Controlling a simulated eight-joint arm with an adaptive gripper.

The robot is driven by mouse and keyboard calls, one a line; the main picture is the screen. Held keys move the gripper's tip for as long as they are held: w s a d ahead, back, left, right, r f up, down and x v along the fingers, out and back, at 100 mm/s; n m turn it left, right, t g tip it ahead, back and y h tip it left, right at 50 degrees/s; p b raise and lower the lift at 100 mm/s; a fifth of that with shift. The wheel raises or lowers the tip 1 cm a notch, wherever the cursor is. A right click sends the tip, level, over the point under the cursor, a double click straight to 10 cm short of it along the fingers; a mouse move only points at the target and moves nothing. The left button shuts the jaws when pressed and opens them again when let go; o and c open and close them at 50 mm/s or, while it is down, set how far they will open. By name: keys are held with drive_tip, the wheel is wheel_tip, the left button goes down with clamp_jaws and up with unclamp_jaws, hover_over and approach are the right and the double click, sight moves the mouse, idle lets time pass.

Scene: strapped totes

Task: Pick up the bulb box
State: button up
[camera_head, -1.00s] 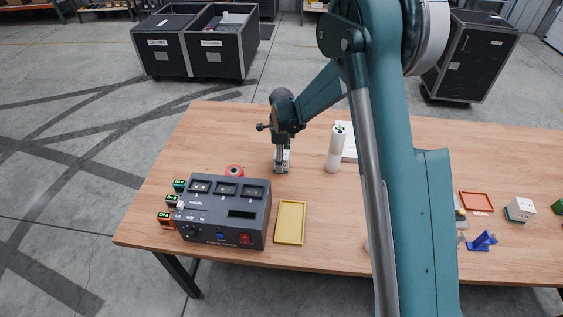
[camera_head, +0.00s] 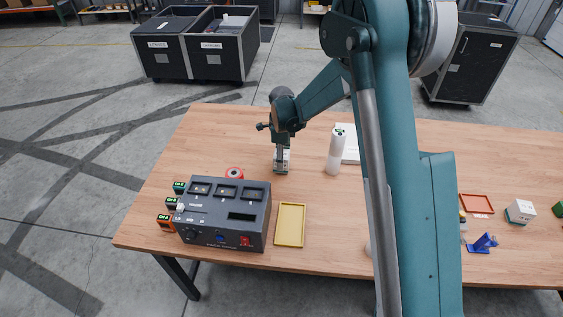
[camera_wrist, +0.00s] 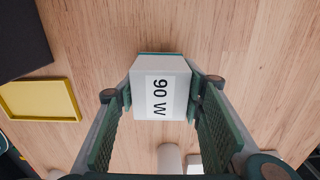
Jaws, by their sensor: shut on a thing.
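The bulb box (camera_wrist: 160,80) is a white box with a green edge and a "90 W" label, seen in the wrist view between my two finger pads. My gripper (camera_wrist: 160,97) is shut on it, one finger on each side. In the head view the same box (camera_head: 282,166) is small and partly covered by my gripper (camera_head: 281,155). It is at or just above the wooden table; I cannot tell if it touches.
A white cylinder (camera_head: 336,150) stands close on the right. Farther right are a red tray (camera_head: 476,203), a white-green box (camera_head: 520,210) and a blue holder (camera_head: 483,243).

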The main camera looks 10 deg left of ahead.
drive_tip(key=shift+r, duration=4.25)
drive_tip(key=shift+w, duration=0.1)
drive_tip(key=w+d+r+p, duration=0.1)
drive_tip(key=w+d, duration=1.1)
drive_tip(key=d, duration=0.4)
drive_tip(key=w+d+r+p, duration=0.1)
drive_tip(key=w+d+r, duration=0.1)
drive_tip(key=w+d, duration=1.1)
drive_tip(key=d, duration=0.4)
drive_tip(key=shift+d+r+p, duration=0.15)
drive_tip(key=shift+d+p, duration=0.15)
drive_tip(key=shift+p, duration=0.05)
drive_tip(key=shift+f, duration=3.15)
drive_tip(key=shift+f, duration=0.1)
